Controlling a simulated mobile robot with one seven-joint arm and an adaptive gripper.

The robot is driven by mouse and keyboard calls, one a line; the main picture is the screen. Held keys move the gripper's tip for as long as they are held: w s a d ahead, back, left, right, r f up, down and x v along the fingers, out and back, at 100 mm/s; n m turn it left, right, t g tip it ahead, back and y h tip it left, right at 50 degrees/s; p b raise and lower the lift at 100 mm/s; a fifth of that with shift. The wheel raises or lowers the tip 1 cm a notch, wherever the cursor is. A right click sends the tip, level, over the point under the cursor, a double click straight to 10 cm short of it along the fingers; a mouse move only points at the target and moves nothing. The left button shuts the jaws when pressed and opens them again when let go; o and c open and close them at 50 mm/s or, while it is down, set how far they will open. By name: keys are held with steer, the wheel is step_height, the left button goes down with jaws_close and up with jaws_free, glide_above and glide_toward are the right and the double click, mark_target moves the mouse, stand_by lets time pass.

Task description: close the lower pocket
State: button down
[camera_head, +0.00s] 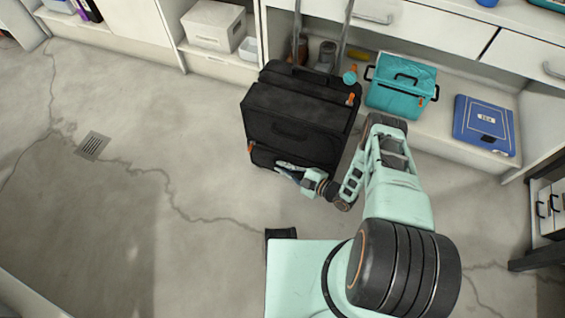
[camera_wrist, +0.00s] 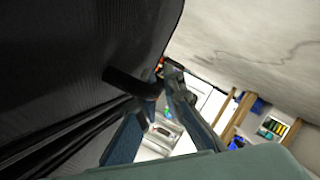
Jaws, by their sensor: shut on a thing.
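The black suitcase (camera_head: 290,112) stands on the floor against the shelf unit. Its lower pocket (camera_head: 262,158) is the low front section, with an orange zipper pull (camera_head: 250,148) at its left end. My gripper (camera_head: 281,167) is low at the suitcase front, right of that pull. In the wrist view my gripper (camera_wrist: 160,88) is shut on a short black handle-like piece (camera_wrist: 128,84) beside the dark fabric (camera_wrist: 75,55). A small orange bit (camera_wrist: 160,64) shows just past the fingertips. The exact contact and the pocket's opening are too dark to tell.
A second orange pull (camera_head: 350,99) is on the suitcase's upper right. A teal bag (camera_head: 400,98) and a blue case (camera_head: 484,125) are on the low shelf to the right. The grey floor (camera_head: 170,120) left of the suitcase is clear, apart from a drain grate (camera_head: 92,146).

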steer(key=shift+w+d+r, duration=0.1)
steer(key=shift+w+d, duration=0.1)
steer(key=shift+w, duration=0.1)
steer(key=c, duration=2.3)
jaws_free()
steer(key=shift+s+a, duration=0.1)
steer(key=shift+s, duration=0.1)
